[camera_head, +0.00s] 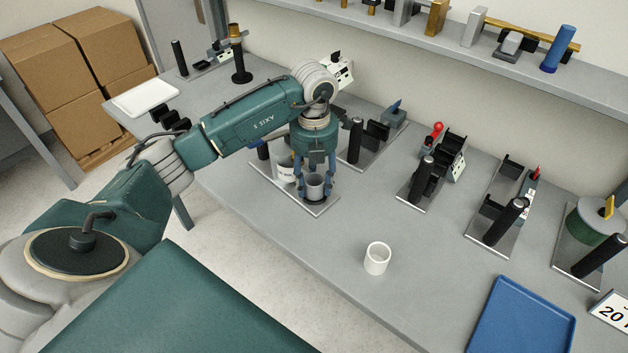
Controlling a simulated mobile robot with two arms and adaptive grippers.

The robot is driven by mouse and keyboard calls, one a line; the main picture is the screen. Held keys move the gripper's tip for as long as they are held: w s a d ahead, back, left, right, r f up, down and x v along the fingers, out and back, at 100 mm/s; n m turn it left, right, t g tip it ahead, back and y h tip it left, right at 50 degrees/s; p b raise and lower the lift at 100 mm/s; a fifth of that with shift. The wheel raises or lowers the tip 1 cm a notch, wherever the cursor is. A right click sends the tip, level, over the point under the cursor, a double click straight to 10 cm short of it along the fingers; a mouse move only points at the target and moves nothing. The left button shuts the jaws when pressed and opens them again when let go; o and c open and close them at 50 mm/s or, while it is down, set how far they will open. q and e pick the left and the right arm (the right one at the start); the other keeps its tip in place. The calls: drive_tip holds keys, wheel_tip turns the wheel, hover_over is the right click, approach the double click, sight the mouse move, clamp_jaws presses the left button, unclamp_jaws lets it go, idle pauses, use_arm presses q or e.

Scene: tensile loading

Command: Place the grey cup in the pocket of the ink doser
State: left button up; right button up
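My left gripper (315,187) points down over the front of a station on a flat metal plate (262,174), which I take to be the ink doser. The grey cup (315,186) is upright between its two blue fingers, which appear to press on the cup's sides. A round black pocket (317,203) shows just below the cup. I cannot tell whether the cup's base rests in it or is slightly above. My arm hides part of the station's back. My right gripper is not in view.
A white cup (377,258) stands on the bench (330,235) near the front edge. A blue tray (522,318) lies at the lower right. Several other stations with black posts (423,176) stand along the back. The bench between the white cup and the ink doser is clear.

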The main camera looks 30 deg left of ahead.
use_arm(q)
drive_tip(key=shift+r, duration=0.6)
wheel_tip(320, 180, up, 11)
drive_tip(key=b, duration=0.1)
idle(0.5)
